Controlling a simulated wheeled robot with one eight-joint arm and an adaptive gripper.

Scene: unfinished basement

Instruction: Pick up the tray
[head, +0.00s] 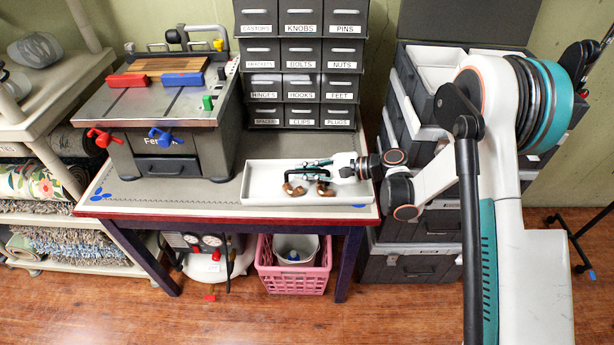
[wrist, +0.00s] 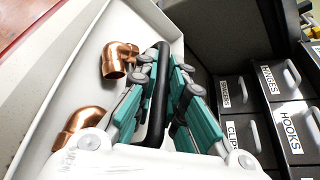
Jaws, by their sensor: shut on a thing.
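The tray (head: 262,197) is white, shallow and rectangular, and sits at the front right of the workbench. It also shows in the wrist view (wrist: 78,88). Several copper pipe fittings lie in it, among them one (wrist: 80,128) near my gripper's base and another (wrist: 115,62) farther off. My gripper (head: 294,172) comes in from the right, low over the tray's back side, fingers pointing left. In the wrist view its teal fingers (wrist: 160,75) stand either side of a dark bar and hide most of the back wall. The exact contact is hidden.
A bench machine (head: 165,110) with red and blue clamps stands left on the workbench (head: 215,187). Labelled drawers (head: 301,70) rise behind the tray. Dark stacked cases (head: 415,235) stand right of the bench. A pink crate (head: 293,280) is below.

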